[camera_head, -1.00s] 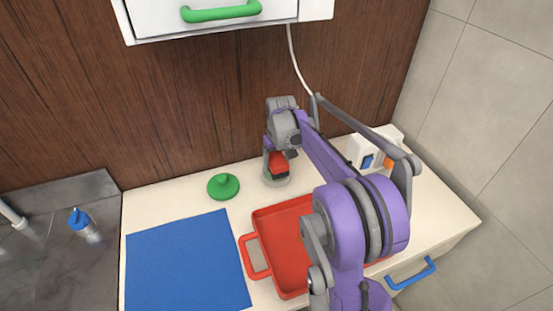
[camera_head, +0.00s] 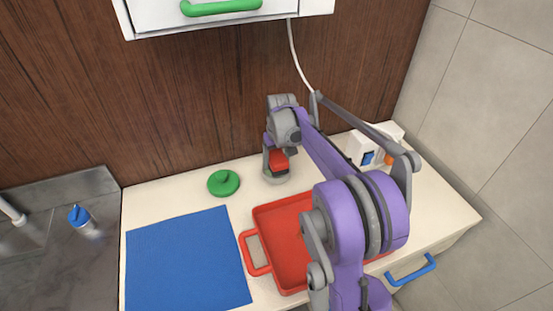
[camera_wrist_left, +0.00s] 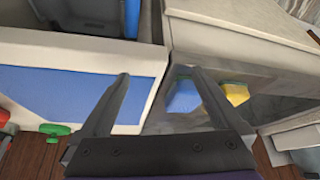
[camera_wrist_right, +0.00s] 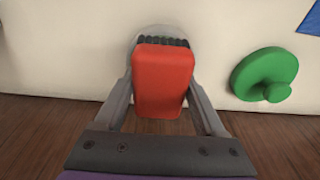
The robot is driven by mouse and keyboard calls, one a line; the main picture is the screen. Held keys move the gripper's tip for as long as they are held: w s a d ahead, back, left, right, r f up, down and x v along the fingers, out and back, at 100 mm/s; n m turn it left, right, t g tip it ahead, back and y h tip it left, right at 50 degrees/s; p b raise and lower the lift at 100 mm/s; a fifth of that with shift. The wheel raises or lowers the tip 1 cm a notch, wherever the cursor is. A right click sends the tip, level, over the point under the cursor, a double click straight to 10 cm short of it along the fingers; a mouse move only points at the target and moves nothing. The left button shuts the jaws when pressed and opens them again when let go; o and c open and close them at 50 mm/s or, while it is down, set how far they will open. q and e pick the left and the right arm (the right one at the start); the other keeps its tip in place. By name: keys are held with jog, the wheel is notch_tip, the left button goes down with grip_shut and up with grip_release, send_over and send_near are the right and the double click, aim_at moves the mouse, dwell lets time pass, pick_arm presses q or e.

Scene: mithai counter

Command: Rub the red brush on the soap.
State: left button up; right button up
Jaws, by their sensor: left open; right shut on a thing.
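The red brush (camera_wrist_right: 163,78) is gripped between the fingers of my right gripper (camera_wrist_right: 161,92), with its dark bristles at the far end in the right wrist view. The bristle end lies over a pale grey round piece, which looks like the soap (camera_head: 276,181), on the counter near the wall. The brush (camera_head: 279,160) is partly hidden by my right gripper in the head view. Whether the bristles touch the round piece is hard to tell. My left gripper (camera_wrist_left: 161,76) is open and empty in the left wrist view; it is outside the head view.
A green knobbed lid (camera_head: 223,183) stands left of the brush. A red tray (camera_head: 262,221) and a blue mat (camera_head: 187,262) lie nearer. White boxes (camera_head: 362,148) stand at right.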

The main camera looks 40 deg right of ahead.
aim_at(276, 154)
pick_arm(q)
jog(key=shift+s+f, duration=0.15)
jog(key=shift+f, duration=0.15)
pick_arm(e)
jog(key=shift+f, duration=0.45)
dwell(0.8)
pick_arm(q)
jog(key=shift+w+r+p, duration=0.3)
jog(key=shift+r+p, duration=0.2)
jog(key=shift+r, duration=0.35)
jog(key=shift+w+r+p, duration=0.35)
jog(key=shift+r+p, duration=0.2)
jog(key=shift+r, duration=0.25)
jog(key=shift+w+r+p, duration=0.3)
jog(key=shift+r+p, duration=0.2)
jog(key=shift+r, duration=0.35)
pick_arm(e)
jog(key=shift+r, duration=3.6)
pick_arm(q)
jog(key=shift+s+f, duration=0.1)
pick_arm(e)
jog(key=shift+s+f, duration=0.1)
jog(key=shift+f, duration=0.05)
